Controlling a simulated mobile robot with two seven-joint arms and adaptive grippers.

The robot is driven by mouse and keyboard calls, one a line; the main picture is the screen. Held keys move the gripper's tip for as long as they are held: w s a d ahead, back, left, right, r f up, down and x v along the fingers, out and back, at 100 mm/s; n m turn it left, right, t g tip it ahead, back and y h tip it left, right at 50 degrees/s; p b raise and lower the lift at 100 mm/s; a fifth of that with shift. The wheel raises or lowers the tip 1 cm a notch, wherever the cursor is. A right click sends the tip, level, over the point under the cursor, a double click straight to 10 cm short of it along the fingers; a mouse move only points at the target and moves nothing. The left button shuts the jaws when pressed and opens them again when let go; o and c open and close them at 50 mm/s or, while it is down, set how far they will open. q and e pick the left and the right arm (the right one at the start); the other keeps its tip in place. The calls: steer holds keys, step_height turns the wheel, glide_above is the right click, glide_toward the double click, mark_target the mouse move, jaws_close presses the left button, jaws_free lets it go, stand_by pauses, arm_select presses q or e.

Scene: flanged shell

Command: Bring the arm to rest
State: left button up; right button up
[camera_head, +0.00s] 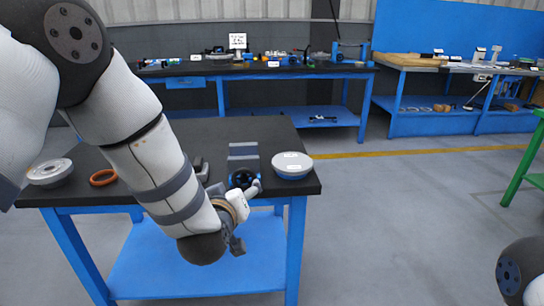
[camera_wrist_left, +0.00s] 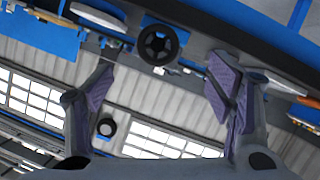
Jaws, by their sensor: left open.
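My left arm reaches in from the left over the near table, and its gripper (camera_head: 247,215) hangs at the table's front edge. In the left wrist view the two purple-padded fingers (camera_wrist_left: 160,78) stand wide apart with nothing between them. A grey-white flanged round part (camera_head: 50,172) lies at the table's left end. An orange ring (camera_head: 103,177) lies beside it. A blue fixture with a dark round opening (camera_head: 243,178) stands just behind the gripper. A pale round lidded part (camera_head: 292,165) sits at the right corner. My right gripper is out of view.
The near table's dark top (camera_head: 235,128) is clear toward the back. Small grey blocks (camera_head: 200,168) lie beside my forearm. A cluttered blue bench (camera_head: 260,70) stands behind, another (camera_head: 450,68) at the back right. Open floor lies right of the table.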

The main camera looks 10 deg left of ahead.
arm_select(q)
steer(key=s+a+f+m+g+h, duration=0.2)
steer(key=s+f+g, duration=0.6)
steer(key=s+f, duration=1.25)
steer(key=s+a+f+m+g, duration=0.1)
steer(key=s+g, duration=0.3)
steer(key=s, duration=1)
steer(key=s+a+f+m+g+p, duration=0.1)
steer(key=s+f+m+g, duration=0.1)
steer(key=s, duration=1.3)
steer(key=shift+a+f+m+g, duration=0.2)
steer(key=shift+f+m+g, duration=0.25)
steer(key=shift+g, duration=0.65)
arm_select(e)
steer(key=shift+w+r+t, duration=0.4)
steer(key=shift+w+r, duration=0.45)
